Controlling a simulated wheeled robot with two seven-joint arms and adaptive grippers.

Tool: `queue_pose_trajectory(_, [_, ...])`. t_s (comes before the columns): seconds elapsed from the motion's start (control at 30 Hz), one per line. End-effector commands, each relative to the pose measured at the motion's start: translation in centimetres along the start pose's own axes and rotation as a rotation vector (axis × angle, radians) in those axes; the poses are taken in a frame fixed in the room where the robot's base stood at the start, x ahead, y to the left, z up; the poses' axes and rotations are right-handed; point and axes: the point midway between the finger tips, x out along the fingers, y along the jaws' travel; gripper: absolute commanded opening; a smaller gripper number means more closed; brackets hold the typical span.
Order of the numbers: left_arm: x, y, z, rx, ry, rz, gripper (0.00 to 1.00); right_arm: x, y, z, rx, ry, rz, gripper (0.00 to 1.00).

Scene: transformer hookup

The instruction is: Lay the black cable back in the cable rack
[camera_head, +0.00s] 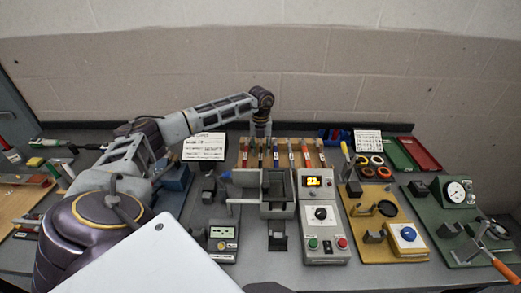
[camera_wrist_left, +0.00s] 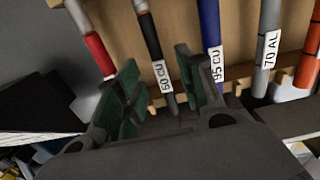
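The wooden cable rack (camera_head: 283,142) stands at the back middle of the bench. In the left wrist view the black cable (camera_wrist_left: 148,38), tagged 50 CU, lies across the rack's wooden bars (camera_wrist_left: 240,73), between a red-ended cable (camera_wrist_left: 97,50) and a blue cable (camera_wrist_left: 209,25). My left gripper (camera_head: 261,134) is over the rack's left part. In the left wrist view its green-padded fingers (camera_wrist_left: 158,72) are apart, one on each side of the black cable, with visible gaps. My right gripper is not in view.
A grey cable (camera_wrist_left: 267,45) and an orange cable (camera_wrist_left: 309,65) lie farther right in the rack. In front stand a grey vise-like fixture (camera_head: 278,205) and a control box (camera_head: 320,215) with a lit display. A yellow board (camera_head: 385,240) and a green board (camera_head: 445,240) lie to the right.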

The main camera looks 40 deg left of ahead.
Motion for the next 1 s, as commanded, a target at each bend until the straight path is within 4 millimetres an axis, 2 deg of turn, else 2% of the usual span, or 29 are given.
queue_pose_trajectory(1.0, [-4.8, 0.0, 0.0, 0.0, 0.0, -0.001, 0.38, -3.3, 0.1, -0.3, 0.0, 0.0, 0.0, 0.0])
